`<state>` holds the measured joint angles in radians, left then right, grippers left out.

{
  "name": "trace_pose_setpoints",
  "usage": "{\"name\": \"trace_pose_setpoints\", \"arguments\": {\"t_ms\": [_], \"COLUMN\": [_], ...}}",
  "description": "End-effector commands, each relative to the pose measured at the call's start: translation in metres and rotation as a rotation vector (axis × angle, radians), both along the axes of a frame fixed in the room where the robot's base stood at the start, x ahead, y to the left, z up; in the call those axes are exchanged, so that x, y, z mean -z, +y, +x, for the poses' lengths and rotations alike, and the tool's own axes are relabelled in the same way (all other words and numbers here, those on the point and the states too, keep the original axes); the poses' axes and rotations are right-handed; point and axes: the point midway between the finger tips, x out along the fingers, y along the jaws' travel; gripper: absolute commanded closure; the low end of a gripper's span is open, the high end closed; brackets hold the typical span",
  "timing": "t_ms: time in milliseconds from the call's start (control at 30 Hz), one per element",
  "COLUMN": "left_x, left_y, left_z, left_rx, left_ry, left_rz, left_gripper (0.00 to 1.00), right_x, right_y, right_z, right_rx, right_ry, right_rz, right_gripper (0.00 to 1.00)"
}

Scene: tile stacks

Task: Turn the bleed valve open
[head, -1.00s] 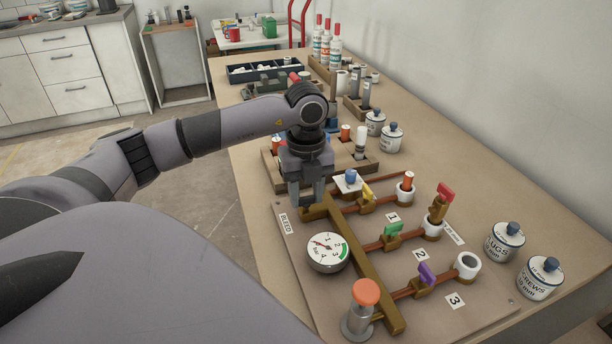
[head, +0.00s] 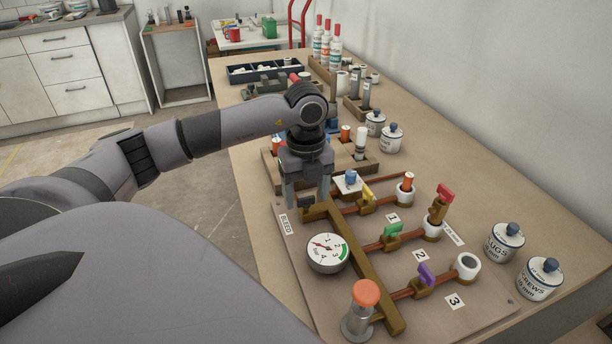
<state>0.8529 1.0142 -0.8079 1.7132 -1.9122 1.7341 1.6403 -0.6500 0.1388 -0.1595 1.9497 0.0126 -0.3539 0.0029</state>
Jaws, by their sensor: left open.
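The pipe board (head: 293,258) lies on the bench with a BLEED label (head: 283,224) at its left edge. My left gripper (head: 306,204) is open and points down beside that label, at the far end of the brass manifold (head: 366,276). A small dark part (head: 306,201), perhaps the bleed valve's handle, shows between the fingers. I cannot tell whether they touch it, and the gripper hides most of this spot. The round gauge (head: 327,253) sits just in front, its red needle pointing to the left. My right gripper is not in view.
Branches carry yellow (head: 369,193), green (head: 393,230) and purple (head: 427,272) handles, and a red handle (head: 445,193) stands at one branch's end. An orange-topped post (head: 365,294) stands at the near end. Jars (head: 504,243) stand to the right. A wooden rack (head: 372,166) is behind the gripper.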

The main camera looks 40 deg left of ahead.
Motion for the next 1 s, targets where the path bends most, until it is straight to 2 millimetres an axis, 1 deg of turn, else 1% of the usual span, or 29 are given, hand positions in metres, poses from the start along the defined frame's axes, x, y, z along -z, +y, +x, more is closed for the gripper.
{"name": "trace_pose_setpoints", "arguments": {"t_ms": [67, 167, 433, 600, 733, 1000], "left_x": [0.0, -0.008, -0.052, -0.069, -0.072, -0.072], "left_y": [0.0, -0.001, 0.0, 0.0, 0.0, 0.0], "left_z": [0.0, 0.0, 0.001, 0.0, 0.0, 0.0], "left_rx": [0.002, 0.002, 0.001, 0.0, -0.001, 0.0], "left_ry": [0.001, 0.0, -0.004, -0.001, -0.001, 0.0], "left_rz": [0.0, -0.001, -0.001, 0.0, 0.0, 0.0], "left_gripper": [0.34, 0.34, 0.34, 0.34, 0.34, 0.34], "right_x": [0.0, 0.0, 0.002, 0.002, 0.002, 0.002], "right_y": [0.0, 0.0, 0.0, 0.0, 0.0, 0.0], "right_z": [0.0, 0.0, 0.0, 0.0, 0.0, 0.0], "right_rx": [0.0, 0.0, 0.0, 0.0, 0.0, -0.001], "right_ry": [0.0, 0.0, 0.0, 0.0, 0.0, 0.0], "right_rz": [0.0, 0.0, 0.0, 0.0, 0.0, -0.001], "right_gripper": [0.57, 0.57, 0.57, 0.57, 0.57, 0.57]}}
